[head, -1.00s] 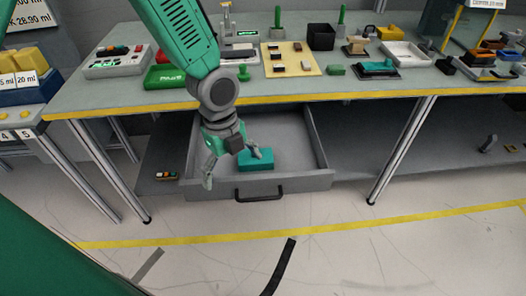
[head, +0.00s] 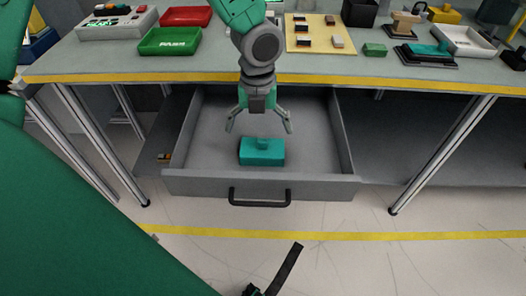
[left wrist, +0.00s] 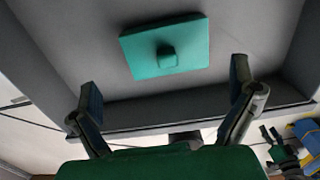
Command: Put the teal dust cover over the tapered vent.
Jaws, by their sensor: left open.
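The teal dust cover (head: 262,152) lies in the open grey drawer (head: 333,183). It is a flat block with a small raised knob on top. In the left wrist view, the cover (left wrist: 190,43) lies beyond the fingers and is apart from them. My left gripper (head: 259,130) points down over the drawer, just behind and above the cover. Its fingers are spread and empty, and they also show in the left wrist view (left wrist: 165,76). I cannot make out the tapered vent for certain among the parts on the bench. No right gripper is recognisable.
The drawer has raised side walls and a black front handle (head: 260,197). The bench's yellow front edge (head: 400,87) lies above and behind it. On the bench are a green tray (head: 170,41), a red tray (head: 186,16), a beige board (head: 320,38) and a white tray (head: 467,41).

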